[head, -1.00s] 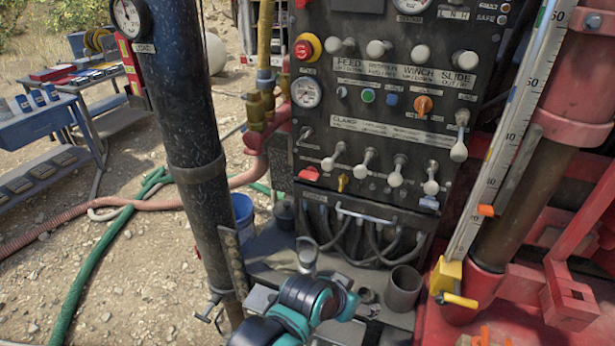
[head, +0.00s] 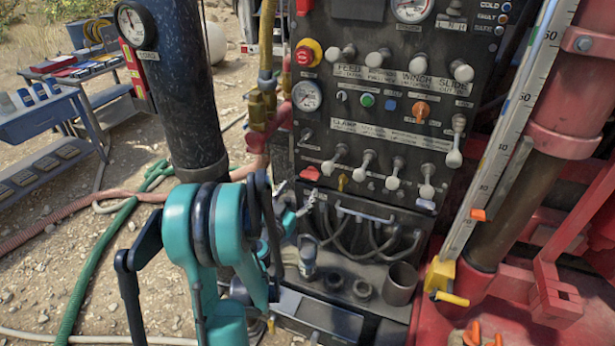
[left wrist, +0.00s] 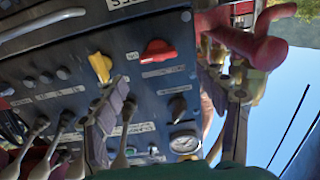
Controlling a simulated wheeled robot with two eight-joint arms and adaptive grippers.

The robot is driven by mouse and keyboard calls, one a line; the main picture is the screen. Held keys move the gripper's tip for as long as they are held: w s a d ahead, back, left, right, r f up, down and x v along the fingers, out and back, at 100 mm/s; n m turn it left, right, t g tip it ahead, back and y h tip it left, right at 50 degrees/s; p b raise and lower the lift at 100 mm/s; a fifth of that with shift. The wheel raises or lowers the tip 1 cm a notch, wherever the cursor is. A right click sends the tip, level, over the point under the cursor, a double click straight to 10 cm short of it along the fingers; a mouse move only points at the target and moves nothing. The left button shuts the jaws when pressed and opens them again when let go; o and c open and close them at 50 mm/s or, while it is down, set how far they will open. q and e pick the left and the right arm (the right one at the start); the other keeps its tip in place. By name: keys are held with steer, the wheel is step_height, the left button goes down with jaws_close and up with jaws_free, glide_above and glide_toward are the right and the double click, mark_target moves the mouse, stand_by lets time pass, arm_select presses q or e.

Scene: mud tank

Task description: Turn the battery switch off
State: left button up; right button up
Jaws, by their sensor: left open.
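A red rotary switch handle (head: 310,173) sits at the lower left corner of the black control panel (head: 390,150); I take it as the battery switch, its label too small to read. It also shows in the left wrist view (left wrist: 158,52), lying across the picture. A yellow knob (head: 342,183) is beside it, also in the left wrist view (left wrist: 100,66). My left gripper (head: 293,200) is in front of the panel's lower left, just below the red handle. In the left wrist view its fingers (left wrist: 172,112) are apart, with nothing between them held. My right gripper is out of view.
Several white-knobbed levers (head: 392,180) stick out right of the red handle. A pressure gauge (head: 307,95) and brass fittings (head: 258,110) are above and left. A black column (head: 190,100) stands left. Cables (head: 350,232) and an open cup (head: 401,283) are below.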

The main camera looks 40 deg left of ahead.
mark_target(308, 177)
arm_select(q)
steer(key=x, duration=0.7)
steer(key=shift+w, duration=0.2)
steer(key=shift+d, duration=0.1)
steer(key=c, duration=1.1)
